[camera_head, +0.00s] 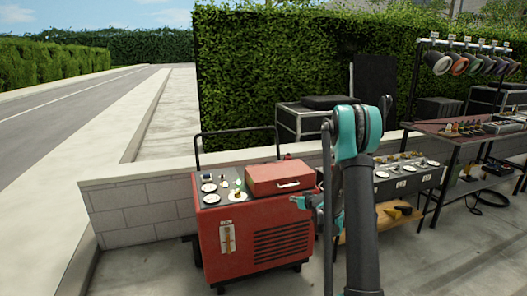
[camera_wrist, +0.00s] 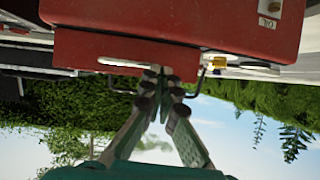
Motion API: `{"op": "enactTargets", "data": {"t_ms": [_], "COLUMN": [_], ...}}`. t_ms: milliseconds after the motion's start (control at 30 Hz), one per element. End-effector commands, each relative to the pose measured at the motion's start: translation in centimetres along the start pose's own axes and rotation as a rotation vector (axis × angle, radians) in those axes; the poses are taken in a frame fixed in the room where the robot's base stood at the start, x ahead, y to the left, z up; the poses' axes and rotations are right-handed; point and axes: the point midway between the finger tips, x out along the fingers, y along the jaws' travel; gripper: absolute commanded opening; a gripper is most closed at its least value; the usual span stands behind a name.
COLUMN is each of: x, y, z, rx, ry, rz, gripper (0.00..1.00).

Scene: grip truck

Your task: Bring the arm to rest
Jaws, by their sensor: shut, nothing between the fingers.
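My arm rises through the middle of the head view, with a dark link and teal joints. My gripper (camera_head: 296,200) shows small beside the right side of a red cart (camera_head: 225,262), partly hidden behind my own arm. In the wrist view my gripper (camera_wrist: 165,76) has its two fingers meeting at the tips, with nothing held. A red surface (camera_wrist: 180,35) fills the top of that upside-down view, close behind the fingertips. I cannot tell whether the fingers touch it.
A red lidded box (camera_head: 278,178) and several round dials sit on the cart. A grey low wall (camera_head: 135,210) runs behind it. A table (camera_head: 455,135) and a lamp rack (camera_head: 470,45) stand at the right. Open pavement (camera_head: 140,270) lies at the left front.

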Motion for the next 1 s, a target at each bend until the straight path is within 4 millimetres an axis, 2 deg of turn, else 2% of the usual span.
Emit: {"op": "enactTargets", "data": {"t_ms": [33,233,467,767,1000], "x": [-1.6,-7.4,-14.8,-25.0,-33.0], "y": [-1.0,-4.4,-7.8,-11.2,-12.9], "z": [-0.4,-0.6,0.9,5.4,10.6], "rx": [0.005,0.035,0.074,0.131,0.18], "ry": [-0.029,-0.15,-0.295,-0.481,-0.617], "rz": [-0.007,-0.018,0.001,0.073,0.171], "gripper": [0.0,0.0,0.0,0.0,0.0]}}
